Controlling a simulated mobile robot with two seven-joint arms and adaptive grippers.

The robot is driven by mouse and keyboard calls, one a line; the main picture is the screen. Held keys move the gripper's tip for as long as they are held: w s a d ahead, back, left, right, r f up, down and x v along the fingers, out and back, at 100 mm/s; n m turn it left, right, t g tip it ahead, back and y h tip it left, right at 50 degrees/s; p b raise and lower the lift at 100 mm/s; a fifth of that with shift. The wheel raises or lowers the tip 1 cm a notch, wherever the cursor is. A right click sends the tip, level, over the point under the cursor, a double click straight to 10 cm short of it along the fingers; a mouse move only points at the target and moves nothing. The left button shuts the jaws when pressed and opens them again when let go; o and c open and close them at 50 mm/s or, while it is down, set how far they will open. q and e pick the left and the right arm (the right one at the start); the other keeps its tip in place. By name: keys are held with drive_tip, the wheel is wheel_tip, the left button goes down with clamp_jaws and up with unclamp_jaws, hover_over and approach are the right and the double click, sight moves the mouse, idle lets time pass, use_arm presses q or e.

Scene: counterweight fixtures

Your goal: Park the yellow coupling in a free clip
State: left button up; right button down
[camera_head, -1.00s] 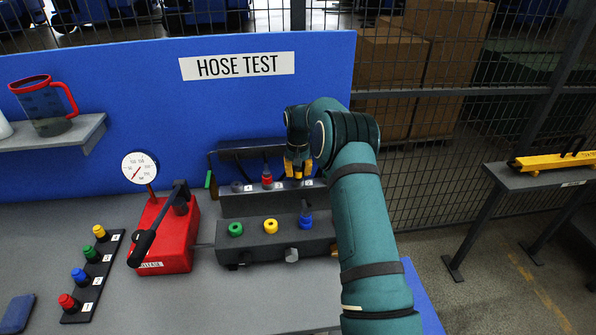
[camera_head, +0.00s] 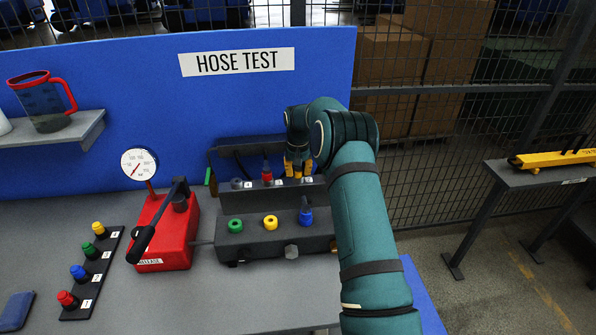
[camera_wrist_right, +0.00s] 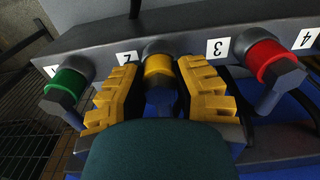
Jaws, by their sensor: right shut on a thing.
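The yellow coupling (camera_wrist_right: 158,70) is at the clip marked 2, in line with its grey round holder, in the right wrist view. My right gripper (camera_head: 297,172) is at the back clip rail (camera_head: 250,205); its yellow fingers are shut on the coupling from both sides, as the wrist view also shows (camera_wrist_right: 158,95). A green coupling (camera_wrist_right: 66,85) sits in the clip to its left there, and a red coupling (camera_wrist_right: 272,62) in clip 3 (camera_head: 267,178). The end clip, 4 (camera_head: 237,184), looks empty. My left gripper is not in view.
A red pump (camera_head: 165,232) with a gauge (camera_head: 139,163) stands left. A dark strip (camera_head: 75,310) holds several coloured pieces.

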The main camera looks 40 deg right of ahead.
drive_tip(key=shift+f, duration=0.15)
drive_tip(key=c, duration=0.8)
unclamp_jaws()
drive_tip(key=shift+o, duration=0.2)
drive_tip(key=shift+r+p, duration=2.25)
drive_tip(key=shift+r, duration=1.5)
drive_tip(key=shift+s+a+r, duration=0.1)
drive_tip(key=shift+r, duration=1.2)
